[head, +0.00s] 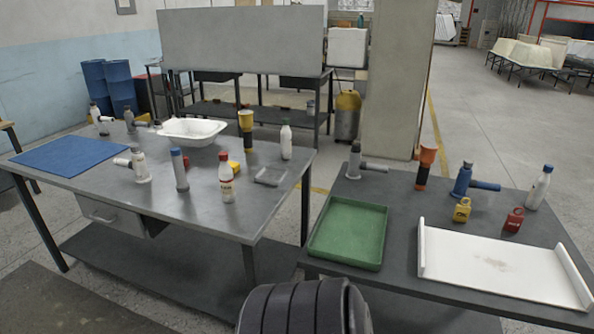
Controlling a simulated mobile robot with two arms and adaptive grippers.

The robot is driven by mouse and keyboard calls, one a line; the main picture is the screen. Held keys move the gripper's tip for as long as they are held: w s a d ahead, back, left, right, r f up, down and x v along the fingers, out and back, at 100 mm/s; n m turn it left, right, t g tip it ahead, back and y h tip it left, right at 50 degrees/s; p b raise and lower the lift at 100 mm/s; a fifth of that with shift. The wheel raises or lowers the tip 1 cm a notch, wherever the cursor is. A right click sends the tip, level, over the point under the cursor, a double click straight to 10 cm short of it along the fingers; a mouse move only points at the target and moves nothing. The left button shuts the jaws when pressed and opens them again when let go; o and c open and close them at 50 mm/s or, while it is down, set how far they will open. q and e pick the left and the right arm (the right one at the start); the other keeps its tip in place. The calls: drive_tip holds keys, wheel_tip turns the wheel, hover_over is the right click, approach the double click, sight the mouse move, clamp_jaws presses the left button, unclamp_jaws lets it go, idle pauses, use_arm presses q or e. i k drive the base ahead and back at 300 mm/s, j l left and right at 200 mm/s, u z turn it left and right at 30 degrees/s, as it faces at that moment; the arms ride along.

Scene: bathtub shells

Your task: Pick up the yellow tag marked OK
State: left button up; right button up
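A yellow tag (462,211) with a loop on top and a small dark marking stands on the right table (405,205). The marking is too small to read with certainty. A red tag (514,221) of similar shape stands to its right, apart from it. Another yellow object (234,168) is partly hidden behind the red-capped white bottle (227,180) on the left table; I cannot tell whether it is a tag. Neither of my grippers is in view.
Behind the tags stand a blue tool (462,180), an orange-topped tool (425,165) and a white bottle (540,187). In front are a white board with raised ends (500,265) and a green tray (348,232). A gap separates the two tables.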

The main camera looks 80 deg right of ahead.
sight(462, 213)
drive_tip(key=z, duration=2.35)
